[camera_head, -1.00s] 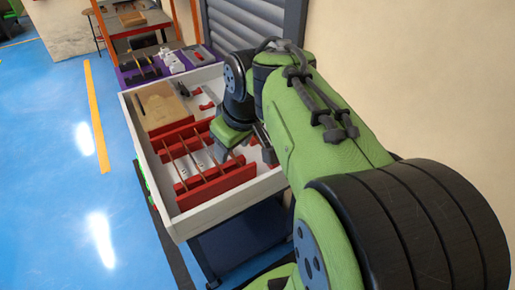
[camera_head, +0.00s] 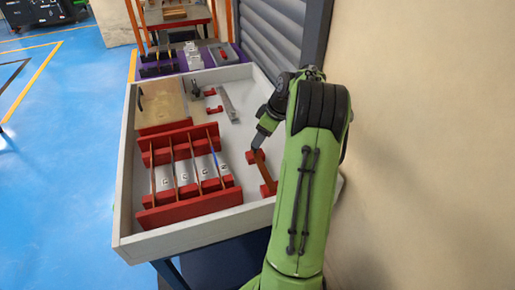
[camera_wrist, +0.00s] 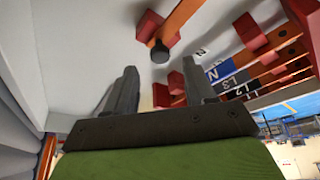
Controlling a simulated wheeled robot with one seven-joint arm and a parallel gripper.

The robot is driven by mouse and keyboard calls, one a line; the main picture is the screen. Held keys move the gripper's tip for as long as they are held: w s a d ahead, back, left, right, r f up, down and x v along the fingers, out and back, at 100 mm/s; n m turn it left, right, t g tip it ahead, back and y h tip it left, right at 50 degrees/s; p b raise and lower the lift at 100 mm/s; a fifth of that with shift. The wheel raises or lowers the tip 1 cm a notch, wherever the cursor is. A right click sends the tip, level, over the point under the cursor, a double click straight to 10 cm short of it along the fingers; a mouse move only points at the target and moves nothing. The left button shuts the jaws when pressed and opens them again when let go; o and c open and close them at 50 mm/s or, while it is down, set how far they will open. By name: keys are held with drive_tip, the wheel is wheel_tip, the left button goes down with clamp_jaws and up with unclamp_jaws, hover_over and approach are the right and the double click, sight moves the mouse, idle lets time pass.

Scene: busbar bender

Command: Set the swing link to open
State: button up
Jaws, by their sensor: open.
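The swing link appears to be the copper-orange bar (camera_head: 263,172) at the right of the white tray, with red blocks at its two ends. In the wrist view the bar (camera_wrist: 183,22) runs up to the right, with a black knob (camera_wrist: 158,50) at its near end. My gripper (camera_head: 257,144) is at the far end of the bar in the head view, partly hidden by its own wrist. In the wrist view my gripper (camera_wrist: 160,70) is open and empty, its fingers spread to either side of the knob, which appears beyond the tips. Contact cannot be told.
The white tray's rim (camera_head: 185,236) surrounds everything. A grey lever (camera_head: 228,101) and wooden board (camera_head: 163,104) lie behind. A wall is close on the right.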

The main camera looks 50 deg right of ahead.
sight(263, 165)
drive_tip(key=b+x, duration=0.1)
drive_tip(key=x, duration=0.3)
drive_tip(key=shift+w+f, duration=0.1)
clamp_jaws()
